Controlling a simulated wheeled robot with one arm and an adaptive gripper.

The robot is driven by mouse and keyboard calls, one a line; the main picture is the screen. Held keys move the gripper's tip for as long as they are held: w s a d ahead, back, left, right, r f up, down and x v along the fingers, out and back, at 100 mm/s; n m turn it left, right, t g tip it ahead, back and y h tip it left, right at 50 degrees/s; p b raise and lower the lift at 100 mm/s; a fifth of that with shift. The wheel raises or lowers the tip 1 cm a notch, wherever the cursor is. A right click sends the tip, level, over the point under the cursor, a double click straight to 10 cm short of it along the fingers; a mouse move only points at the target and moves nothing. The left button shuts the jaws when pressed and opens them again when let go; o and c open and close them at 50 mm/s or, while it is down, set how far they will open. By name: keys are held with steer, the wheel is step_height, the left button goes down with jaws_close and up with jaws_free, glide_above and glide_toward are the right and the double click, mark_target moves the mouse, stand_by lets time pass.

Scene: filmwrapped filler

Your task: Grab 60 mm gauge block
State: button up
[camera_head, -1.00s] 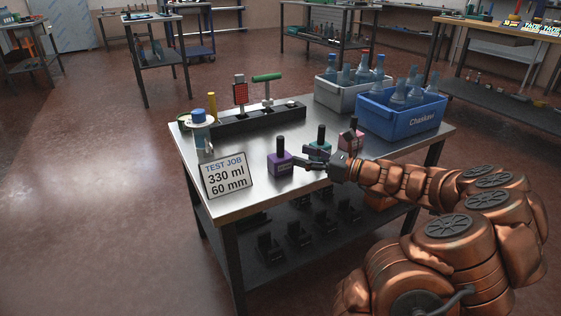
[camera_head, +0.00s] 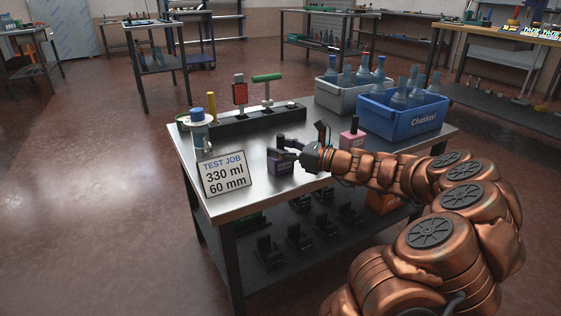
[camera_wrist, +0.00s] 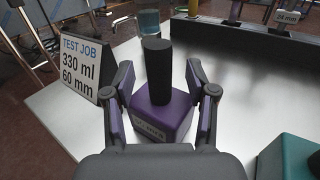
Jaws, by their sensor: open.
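A purple gauge block (camera_head: 279,166) with an upright black knob stands on the metal table near its front. It also shows in the wrist view (camera_wrist: 172,120), where the printing on its front label is too small to read surely. My gripper (camera_wrist: 160,88) is open, with one finger on each side of the black knob and block, and a gap seems to show beside the knob. In the head view my gripper (camera_head: 287,150) is at the purple block. A pink block (camera_head: 352,139) stands to the right. A teal block (camera_wrist: 294,158) shows at the wrist view's lower right.
A sign (camera_head: 225,175) reading "TEST JOB 330 ml 60 mm" stands left of the purple block. A blue-capped bottle (camera_head: 198,132) is behind it. A black rack (camera_head: 245,122) runs behind. Blue (camera_head: 405,118) and grey (camera_head: 343,98) crates of bottles stand at the back right.

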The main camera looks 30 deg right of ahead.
mark_target(282, 136)
steer(key=shift+c, duration=0.5)
jaws_close()
steer(key=shift+r+p, duration=0.4)
steer(key=shift+r, duration=0.15)
step_height(282, 136, up, 3)
steer(key=shift+s+p, duration=0.1)
steer(key=shift+p, duration=0.85)
steer(key=s+a+p, duration=0.1)
steer(key=s+p, duration=0.3)
steer(key=s, duration=1.1)
steer(key=shift+s+a+r, duration=0.15)
steer(key=shift+s+r, duration=0.2)
steer(key=shift+r, duration=0.1)
